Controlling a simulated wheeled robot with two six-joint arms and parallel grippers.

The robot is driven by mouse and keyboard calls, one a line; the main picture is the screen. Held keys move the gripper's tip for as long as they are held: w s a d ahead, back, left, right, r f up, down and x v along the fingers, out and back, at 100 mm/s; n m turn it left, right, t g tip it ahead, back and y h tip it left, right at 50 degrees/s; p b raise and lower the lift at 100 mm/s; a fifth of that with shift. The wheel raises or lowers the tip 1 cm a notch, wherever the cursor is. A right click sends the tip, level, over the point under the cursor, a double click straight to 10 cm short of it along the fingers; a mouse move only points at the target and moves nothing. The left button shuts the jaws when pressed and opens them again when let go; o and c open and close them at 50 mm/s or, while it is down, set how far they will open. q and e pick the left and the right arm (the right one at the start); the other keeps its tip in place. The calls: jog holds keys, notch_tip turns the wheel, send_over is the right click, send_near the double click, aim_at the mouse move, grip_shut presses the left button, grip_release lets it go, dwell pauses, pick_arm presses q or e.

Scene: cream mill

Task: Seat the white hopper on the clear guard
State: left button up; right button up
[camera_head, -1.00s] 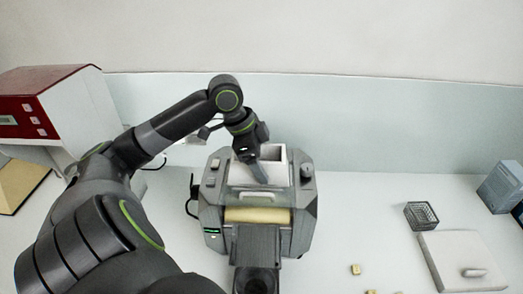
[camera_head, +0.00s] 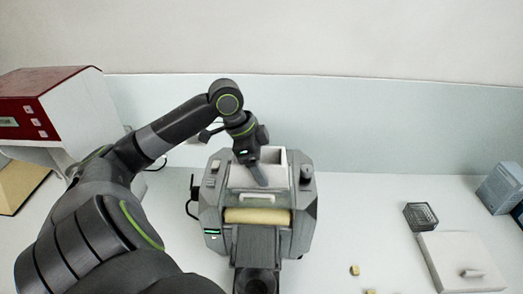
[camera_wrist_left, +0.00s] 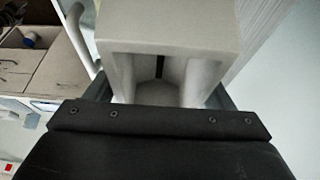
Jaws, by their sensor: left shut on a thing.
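The white hopper (camera_head: 273,156) is an open-topped box at the top of the grey mill. My left gripper (camera_head: 259,174) is shut on its wall, with a finger reaching down inside. In the left wrist view the pale hopper (camera_wrist_left: 168,25) fills the upper middle, right in front of the gripper's dark body. The clear guard is hard to make out; the area below the hopper, around a white handle (camera_head: 257,197), may be part of it. I cannot tell whether the hopper's underside touches the guard. My right gripper is not in view.
The grey mill (camera_head: 212,215) has a cream roller (camera_head: 257,215) at its front and a knob on its right. A red and white machine (camera_head: 60,115) stands at left.

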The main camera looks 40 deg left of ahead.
pick_arm(q)
jog(key=shift+f, duration=0.1)
jog(key=o, duration=1.1)
jog(key=shift+s+a+r, duration=0.1)
jog(key=shift+a+r, duration=0.1)
jog(key=shift+r, duration=0.25)
jog(key=b+v, duration=0.7)
jog(key=v, duration=0.9)
jog(key=shift+s+r+b, duration=0.2)
jog(key=shift+b, duration=0.15)
